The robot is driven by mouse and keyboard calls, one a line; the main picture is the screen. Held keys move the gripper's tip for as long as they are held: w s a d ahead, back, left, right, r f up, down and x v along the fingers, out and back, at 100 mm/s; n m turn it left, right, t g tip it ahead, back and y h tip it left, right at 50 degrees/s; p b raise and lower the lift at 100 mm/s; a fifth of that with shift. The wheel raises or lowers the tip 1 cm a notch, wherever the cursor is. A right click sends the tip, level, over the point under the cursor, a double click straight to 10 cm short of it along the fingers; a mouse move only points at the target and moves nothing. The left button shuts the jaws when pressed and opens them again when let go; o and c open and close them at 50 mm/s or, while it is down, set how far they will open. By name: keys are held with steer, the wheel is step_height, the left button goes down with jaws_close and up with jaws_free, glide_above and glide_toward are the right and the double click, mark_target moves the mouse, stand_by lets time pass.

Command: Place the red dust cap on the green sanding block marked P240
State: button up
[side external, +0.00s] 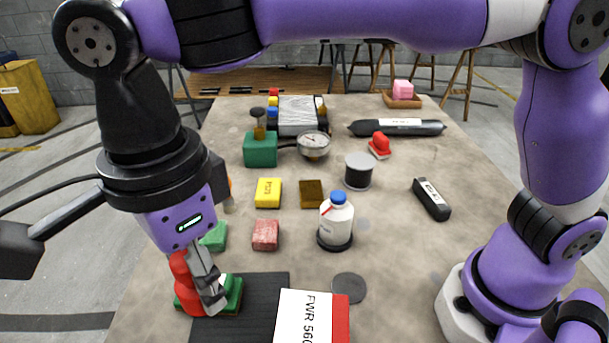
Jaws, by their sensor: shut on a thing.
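My gripper (212,291) points down at the lower left and is shut on a red cap (186,292). The fingers cover the cap's right side. The cap is at a green block (237,291) with a brown underside, and its lower end overlaps the block's top. I cannot tell whether it rests on the block or hangs just above it. A second green block (215,237) lies farther back, partly hidden behind my gripper. No marking is readable on either green block.
A black mat (262,287) and a white-and-red box (312,318) lie beside the near green block. Red (265,235), yellow (268,193) and brown (312,194) blocks lie farther back. A white bottle with blue cap (336,221) stands to their right. The table's right side is mostly clear.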

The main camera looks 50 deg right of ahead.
steer(key=shift+s+a+f, duration=0.15)
steer(key=w+d+f, duration=0.1)
steer(key=w+f, duration=0.1)
steer(key=w, duration=0.1)
steer(key=w+d+f, duration=0.1)
steer(key=w+f, duration=0.1)
steer(key=w, duration=0.1)
steer(key=w+d+f, duration=0.2)
steer(key=w, duration=0.2)
steer(key=shift+f, duration=0.3)
steer(key=shift+w+d+f, duration=0.1)
steer(key=shift+f, duration=1.9)
steer(key=shift+f, duration=0.15)
steer(key=o, duration=0.8)
steer(key=shift+o, duration=0.2)
